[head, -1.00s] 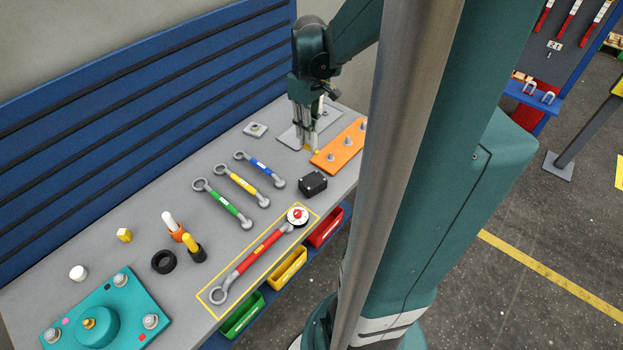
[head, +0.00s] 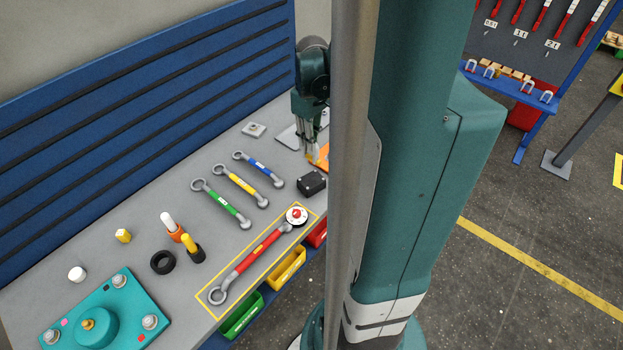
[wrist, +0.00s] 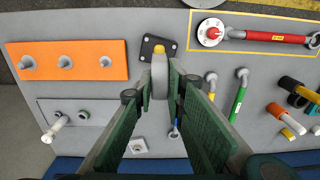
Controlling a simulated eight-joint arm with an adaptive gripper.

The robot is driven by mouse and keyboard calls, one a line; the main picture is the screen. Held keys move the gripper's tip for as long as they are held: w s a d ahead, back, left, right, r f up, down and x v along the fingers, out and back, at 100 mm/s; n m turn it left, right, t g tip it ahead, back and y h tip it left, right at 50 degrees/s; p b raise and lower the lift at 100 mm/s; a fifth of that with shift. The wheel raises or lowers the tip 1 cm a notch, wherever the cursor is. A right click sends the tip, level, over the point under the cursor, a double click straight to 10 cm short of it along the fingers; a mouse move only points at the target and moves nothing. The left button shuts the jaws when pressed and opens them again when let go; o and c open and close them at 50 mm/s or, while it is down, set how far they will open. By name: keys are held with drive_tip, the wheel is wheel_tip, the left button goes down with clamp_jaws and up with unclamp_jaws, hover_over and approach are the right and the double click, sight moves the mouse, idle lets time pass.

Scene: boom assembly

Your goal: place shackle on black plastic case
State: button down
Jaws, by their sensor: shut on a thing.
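The black plastic case (head: 312,183) sits on the grey bench, right of the coloured bars. It also shows in the wrist view (wrist: 147,46), partly covered by what I hold. My gripper (head: 311,150) is above the bench behind the case, near the orange plate. In the wrist view my gripper (wrist: 159,88) is shut on the shackle (wrist: 159,76), a grey piece with a yellow end, seen edge-on. The yellow end overlaps the case in that view. I cannot tell the height between them.
The orange plate (wrist: 85,61) with upright pegs lies beside the case. Green, yellow and blue bars (head: 240,185) lie left of it. The red bar (head: 255,255) with a round gauge lies in a yellow outline in front. My arm hides the bench's right end.

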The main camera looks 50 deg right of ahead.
drive_tip(key=shift+f, duration=0.1)
drive_tip(key=shift+f, duration=2.8)
drive_tip(key=shift+f, duration=0.1)
drive_tip(key=shift+f, duration=2)
drive_tip(key=shift+f+b, duration=0.1)
drive_tip(key=shift+b, duration=0.25)
drive_tip(key=c, duration=2.3)
unclamp_jaws()
drive_tip(key=shift+d+r+p, duration=0.15)
drive_tip(key=shift+r+p, duration=0.3)
drive_tip(key=shift+r, duration=5.7)
